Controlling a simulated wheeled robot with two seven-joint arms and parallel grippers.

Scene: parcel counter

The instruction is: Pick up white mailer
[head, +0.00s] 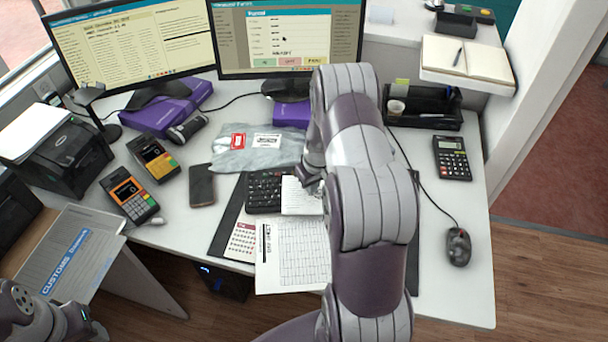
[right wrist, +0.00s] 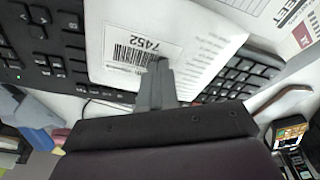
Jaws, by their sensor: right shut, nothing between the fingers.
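The white mailer (head: 300,197) lies on the black keyboard (head: 264,191), partly hidden behind my right arm in the head view. In the right wrist view the white mailer (right wrist: 195,30) shows a barcode label with the number 7452. My right gripper (head: 316,186) is over the mailer's right part. In the right wrist view its fingers (right wrist: 158,75) are shut and empty, in front of the label's lower edge. I cannot tell whether they touch the mailer. Part of my left arm shows at the lower left; its finger opening is not clear.
A grey mailer bag (head: 258,153) lies behind the keyboard. Printed sheets (head: 292,255) lie in front. A phone (head: 201,186) and card terminals (head: 130,195) are to the left. A calculator (head: 451,158) and mouse (head: 458,247) are to the right, with bare counter around them.

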